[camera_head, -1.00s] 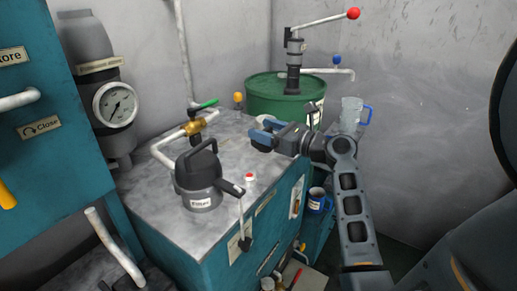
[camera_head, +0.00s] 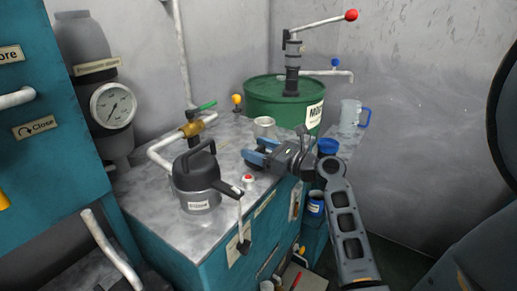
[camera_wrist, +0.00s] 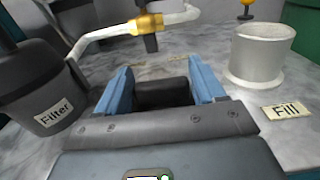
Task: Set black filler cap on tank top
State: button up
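My gripper (camera_wrist: 160,75) has blue fingers set apart, with the black filler cap (camera_wrist: 163,92) between them. The cap's dark side spans the gap and seems to touch both fingers; its lower part is hidden by the gripper body. In the head view my gripper (camera_head: 262,154) is low over the right part of the grey tank top (camera_head: 228,150). I cannot tell whether the cap touches the surface. The open, pale filler neck (camera_wrist: 262,55) stands uncapped right of the fingers, behind a "Fill" label (camera_wrist: 286,111). It also shows behind my gripper in the head view (camera_head: 264,127).
The black-lidded filter (camera_head: 197,181) stands left of my gripper, with a red button (camera_head: 248,177) nearby. A brass valve (camera_head: 191,130) and pipe are at the back left. A green drum (camera_head: 272,98) stands behind. Bare tank top lies between filter and neck.

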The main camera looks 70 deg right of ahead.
jog(key=o, duration=0.4)
